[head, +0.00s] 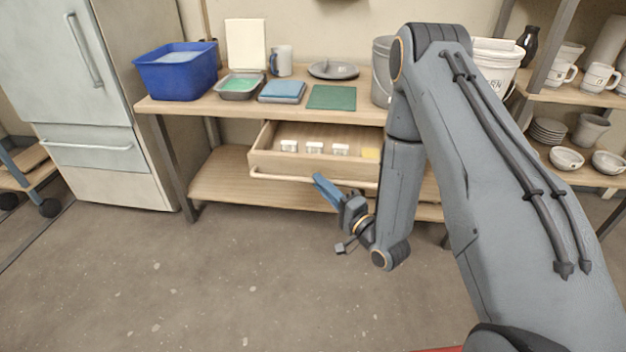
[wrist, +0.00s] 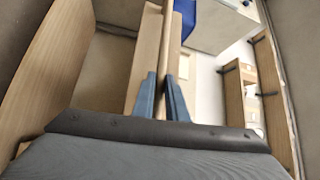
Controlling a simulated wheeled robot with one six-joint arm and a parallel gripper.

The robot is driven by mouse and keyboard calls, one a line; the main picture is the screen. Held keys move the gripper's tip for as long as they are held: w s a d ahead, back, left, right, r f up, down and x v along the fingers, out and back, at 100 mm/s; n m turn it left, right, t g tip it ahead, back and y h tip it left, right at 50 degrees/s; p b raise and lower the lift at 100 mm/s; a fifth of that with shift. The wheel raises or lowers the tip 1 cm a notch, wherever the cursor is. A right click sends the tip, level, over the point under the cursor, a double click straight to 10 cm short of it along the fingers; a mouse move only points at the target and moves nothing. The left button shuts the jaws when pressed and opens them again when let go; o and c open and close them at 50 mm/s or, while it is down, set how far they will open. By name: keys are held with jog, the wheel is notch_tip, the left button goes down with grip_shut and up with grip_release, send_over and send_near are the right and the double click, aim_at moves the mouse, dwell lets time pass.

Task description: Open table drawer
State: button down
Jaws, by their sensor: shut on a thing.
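The table drawer (head: 270,162) is pulled out from under the tabletop, and its inside shows in the head view. A long wooden bar handle (head: 283,177) runs along its front. My gripper (head: 318,178) is at the middle of this handle, with its blue fingers pointing toward the drawer. In the wrist view, the fingers of my gripper (wrist: 164,82) are shut on the handle (wrist: 171,45), one on each side of it. My arm hides the right end of the drawer in the head view.
Small white containers (head: 314,148) and a yellow item (head: 371,153) lie in the drawer. The tabletop (head: 210,104) holds a blue tub (head: 177,72), a tray (head: 240,86), folded blue cloths (head: 283,91) and a green mat (head: 331,97). The floor (head: 200,270) in front is clear.

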jog(key=c, duration=1.8)
grip_release()
jog(key=shift+o, duration=0.2)
jog(key=shift+s, duration=0.1)
jog(key=v, duration=0.7)
jog(key=shift+s+d+p, duration=0.2)
jog(key=shift+s+p, duration=0.1)
jog(key=shift+p, duration=0.1)
